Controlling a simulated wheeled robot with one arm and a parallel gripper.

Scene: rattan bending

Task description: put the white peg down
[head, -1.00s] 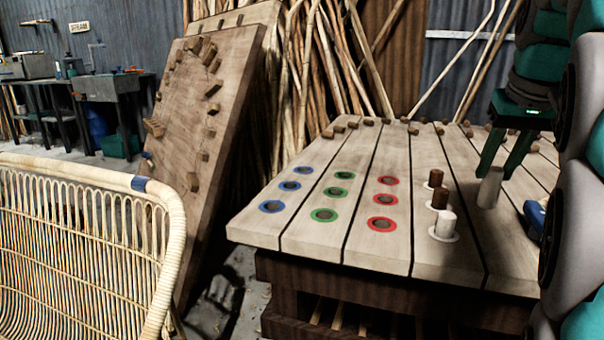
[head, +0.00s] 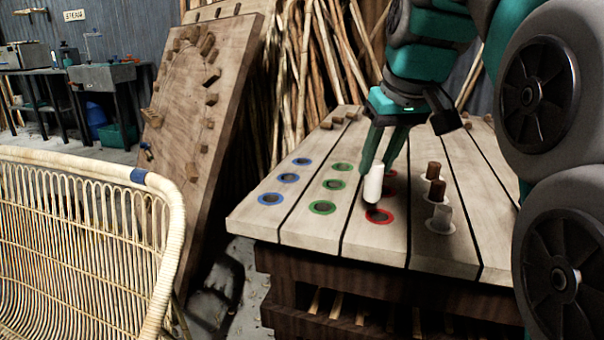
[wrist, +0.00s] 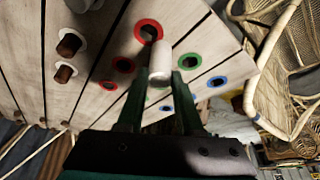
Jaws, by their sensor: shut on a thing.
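My gripper (head: 379,166) is shut on a white peg (head: 373,185) and holds it upright over the red-ringed holes of the slatted board. In the head view its lower end shows just behind the front red ring (head: 379,216); the gap to the board is hard to judge. In the wrist view the held white peg (wrist: 160,64) sits between the fingers, and the front red ring (wrist: 148,31) shows beyond it with its hole open. The peg and fingers partly hide the other red rings.
Another white peg (head: 441,216) and two brown pegs (head: 437,191) stand in white-ringed holes to the right. Green rings (head: 322,207) and blue rings (head: 271,199) on the left have empty holes. A rattan chair (head: 90,240) stands at the front left.

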